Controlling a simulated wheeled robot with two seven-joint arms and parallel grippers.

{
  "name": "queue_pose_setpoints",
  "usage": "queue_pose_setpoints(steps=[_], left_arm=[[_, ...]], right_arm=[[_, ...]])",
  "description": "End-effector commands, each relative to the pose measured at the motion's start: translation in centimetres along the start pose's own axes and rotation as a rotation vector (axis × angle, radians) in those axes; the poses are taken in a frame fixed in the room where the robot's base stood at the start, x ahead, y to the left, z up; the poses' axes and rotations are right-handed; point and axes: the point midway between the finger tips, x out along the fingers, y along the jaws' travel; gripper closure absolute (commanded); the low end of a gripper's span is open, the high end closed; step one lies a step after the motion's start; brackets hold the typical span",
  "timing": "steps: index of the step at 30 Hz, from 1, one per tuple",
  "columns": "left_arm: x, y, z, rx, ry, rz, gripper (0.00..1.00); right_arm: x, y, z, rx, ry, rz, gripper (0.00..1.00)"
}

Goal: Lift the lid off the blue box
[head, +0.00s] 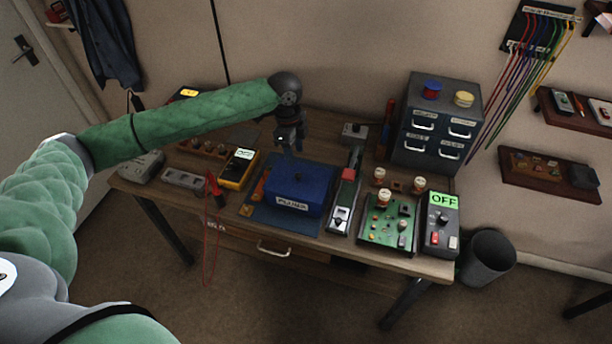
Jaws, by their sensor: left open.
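The blue box (298,195) sits on a dark blue mat (267,218) near the middle of the workbench. It has a pale label on its front and its lid is on. My left gripper (291,148) points down just above the back of the lid, at its left half. It is open and holds nothing that I can see. Whether the fingertips touch the lid cannot be told. My right gripper is not in view.
A yellow multimeter (238,169) stands left of the box. A grey drawer cabinet (437,123) stands behind.

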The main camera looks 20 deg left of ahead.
Motion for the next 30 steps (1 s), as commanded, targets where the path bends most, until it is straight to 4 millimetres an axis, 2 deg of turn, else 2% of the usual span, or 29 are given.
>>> queue_pose_setpoints(steps=[3,6,17,20,30], left_arm=[[0.0,0.0,-0.1,0.071,0.005,-0.002,0.55],[0.1,-0.1,-0.1,0.106,0.005,-0.002,0.55],[2.6,0.0,-0.2,0.114,0.005,-0.003,0.55],[3.1,0.1,-0.2,0.114,0.004,-0.002,0.55],[6.3,0.6,-0.5,0.114,0.003,-0.002,0.55]], right_arm=[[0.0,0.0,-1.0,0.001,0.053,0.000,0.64],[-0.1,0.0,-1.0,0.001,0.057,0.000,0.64],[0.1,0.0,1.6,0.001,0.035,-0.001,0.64],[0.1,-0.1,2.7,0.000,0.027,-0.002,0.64],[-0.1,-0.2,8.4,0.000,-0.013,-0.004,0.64]])
